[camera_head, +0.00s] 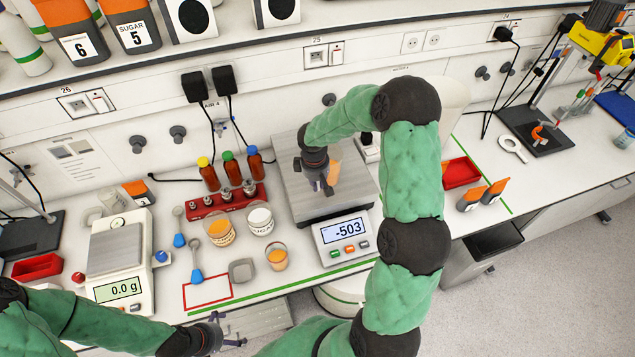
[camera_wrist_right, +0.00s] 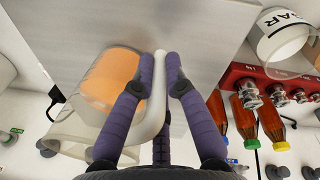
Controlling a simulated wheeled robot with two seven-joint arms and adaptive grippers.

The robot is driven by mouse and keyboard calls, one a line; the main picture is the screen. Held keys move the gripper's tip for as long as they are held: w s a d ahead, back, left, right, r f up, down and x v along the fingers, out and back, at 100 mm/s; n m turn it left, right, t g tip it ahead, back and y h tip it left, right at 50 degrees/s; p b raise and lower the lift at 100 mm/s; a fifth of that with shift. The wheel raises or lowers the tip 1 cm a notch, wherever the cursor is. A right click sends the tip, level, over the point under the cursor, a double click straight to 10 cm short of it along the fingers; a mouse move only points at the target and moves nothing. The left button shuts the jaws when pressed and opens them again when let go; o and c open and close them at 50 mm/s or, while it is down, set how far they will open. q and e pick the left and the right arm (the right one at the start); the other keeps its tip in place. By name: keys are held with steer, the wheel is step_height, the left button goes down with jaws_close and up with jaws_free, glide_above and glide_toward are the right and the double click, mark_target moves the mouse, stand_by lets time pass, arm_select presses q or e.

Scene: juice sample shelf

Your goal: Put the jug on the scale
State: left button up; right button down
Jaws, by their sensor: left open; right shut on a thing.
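The jug (camera_wrist_right: 112,80) is clear with orange liquid inside. In the head view its orange part (camera_head: 335,173) shows beside my right gripper (camera_head: 323,190), above the grey plate of the large scale (camera_head: 300,203). In the right wrist view my right gripper (camera_wrist_right: 161,72) is shut on the jug's pale handle (camera_wrist_right: 154,105). I cannot tell whether the jug's base touches the plate. The scale's display (camera_head: 343,232) reads -503. My left gripper (camera_head: 228,332) is open and empty near the counter's front edge.
A red rack (camera_head: 222,202) with several capped bottles stands left of the large scale. Cups (camera_head: 277,257), a grey dish (camera_head: 241,270) and blue scoops (camera_head: 195,273) lie in front. A small scale (camera_head: 132,273) reads 0.0 g. A red tray (camera_head: 461,172) sits right.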

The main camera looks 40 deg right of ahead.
steer(key=c, duration=1.3)
jaws_free()
steer(key=shift+f, duration=0.15)
steer(key=shift+o, duration=0.2)
steer(key=shift+w+r, duration=0.1)
steer(key=shift+r, duration=0.5)
step_height(320, 180, up, 11)
steer(key=a, duration=0.1)
steer(key=shift+s, duration=0.35)
